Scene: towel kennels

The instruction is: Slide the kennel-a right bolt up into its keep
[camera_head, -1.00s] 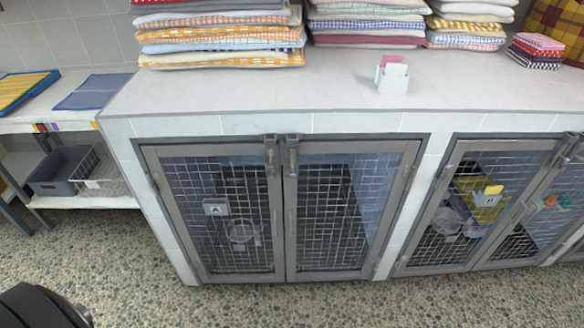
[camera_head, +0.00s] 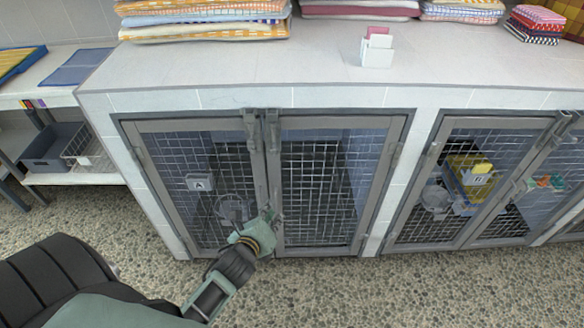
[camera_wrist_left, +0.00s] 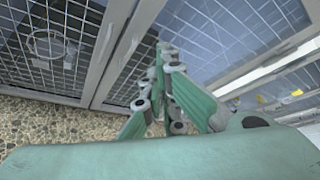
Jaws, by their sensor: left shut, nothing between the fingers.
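Kennel A is the left double-door mesh kennel, with an "A" tag (camera_head: 200,183) on its left door. The right bolt (camera_head: 272,132) is a grey metal fitting at the top of the right door's (camera_head: 325,190) inner upright, beside the similar left bolt (camera_head: 250,125). I cannot tell how far it sits in its keep. My left gripper (camera_head: 268,217) is shut and empty, low in front of the meeting door uprights, well below the bolts. In the left wrist view its green fingers (camera_wrist_left: 166,50) are together near the door frame; contact is unclear. My right gripper is out of view.
A white counter (camera_head: 300,75) with towel stacks (camera_head: 205,20) and a small card holder (camera_head: 377,50) runs above the kennels. Another mesh kennel (camera_head: 480,190) stands right. A shelf with a grey bin (camera_head: 55,147) is left. The pebbled floor (camera_head: 330,290) in front is clear.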

